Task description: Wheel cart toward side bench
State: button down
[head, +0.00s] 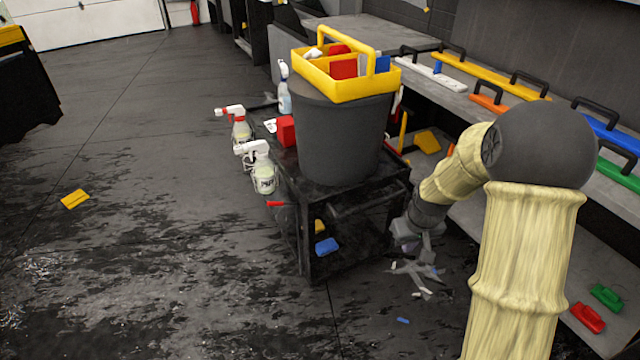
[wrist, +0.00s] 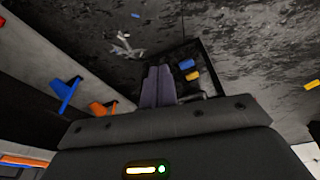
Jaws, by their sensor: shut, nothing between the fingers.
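The black cart (head: 368,225) stands on the wet dark floor in the middle of the head view. It carries a dark grey bucket (head: 342,135) with a yellow caddy (head: 345,88) on top. Spray bottles (head: 263,170) hang on its left side. The side bench (head: 450,82) runs along the right wall. My gripper (head: 410,240) points down beside the cart's right side, between cart and bench. In the wrist view my gripper's fingers (wrist: 158,86) are together and empty, close to the cart's lower shelf. I cannot tell whether they touch the cart.
Grey scraps (head: 415,275) and a blue piece (head: 403,320) lie on the floor near the cart. A yellow piece (head: 75,199) lies at the left. The floor left of the cart is mostly clear.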

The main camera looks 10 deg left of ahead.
jog(key=s+r+m+p, duration=0.1)
jog(key=s+r+p, duration=0.7)
jog(key=r, duration=0.5)
jog(key=s+r+m+p, duration=0.2)
jog(key=s+r+p, duration=0.7)
jog(key=r, duration=0.4)
jog(key=shift+s+d+m, duration=0.25)
jog(key=shift+s+m, duration=0.05)
jog(key=shift+s, duration=0.35)
jog(key=shift+r, duration=0.1)
